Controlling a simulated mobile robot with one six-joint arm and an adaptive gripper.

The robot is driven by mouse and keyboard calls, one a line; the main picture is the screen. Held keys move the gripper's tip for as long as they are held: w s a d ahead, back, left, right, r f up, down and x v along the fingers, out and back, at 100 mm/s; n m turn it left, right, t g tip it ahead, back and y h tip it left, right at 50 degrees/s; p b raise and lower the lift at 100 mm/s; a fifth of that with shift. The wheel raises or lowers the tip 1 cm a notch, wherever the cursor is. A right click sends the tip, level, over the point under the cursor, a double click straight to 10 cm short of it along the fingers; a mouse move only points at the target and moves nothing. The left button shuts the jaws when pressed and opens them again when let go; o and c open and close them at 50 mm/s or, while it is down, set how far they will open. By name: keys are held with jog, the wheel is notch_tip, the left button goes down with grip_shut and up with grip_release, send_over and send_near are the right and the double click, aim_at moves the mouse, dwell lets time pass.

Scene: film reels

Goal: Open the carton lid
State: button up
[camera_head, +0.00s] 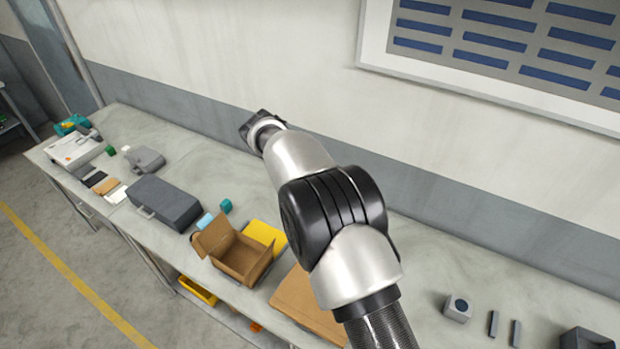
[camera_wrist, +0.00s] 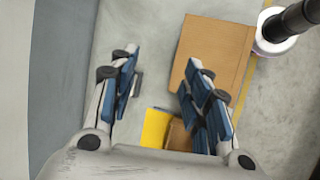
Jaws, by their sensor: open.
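A small brown cardboard carton (camera_head: 245,259) stands on the bench in the head view, left of my arm. Its top is open and its inside shows. Its lid flap (camera_head: 213,235) stands up, tilted, at the left side. A brown part, probably of this carton (camera_wrist: 178,136), shows at the bottom of the wrist view, partly hidden by my gripper. My gripper (camera_wrist: 160,75) is open and empty above the bench, with bare bench between its fingers. In the head view the fingers cannot be made out.
A flat brown cardboard piece or box (camera_head: 305,305) lies right of the carton, also in the wrist view (camera_wrist: 215,50). A yellow item (camera_head: 265,235) lies behind the carton. A dark grey case (camera_head: 165,203) is to the left. Small grey blocks (camera_head: 458,307) are at right.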

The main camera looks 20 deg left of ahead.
jog(key=shift+w+p+v, duration=0.2)
jog(key=shift+w+v, duration=0.05)
jog(key=shift+v, duration=1)
jog(key=shift+w+p+v, duration=0.15)
jog(key=shift+w+v, duration=0.05)
jog(key=shift+v, duration=1)
jog(key=shift+r, duration=0.15)
jog(key=v, duration=0.7)
jog(key=shift+r, duration=0.2)
jog(key=shift+s+a, duration=0.1)
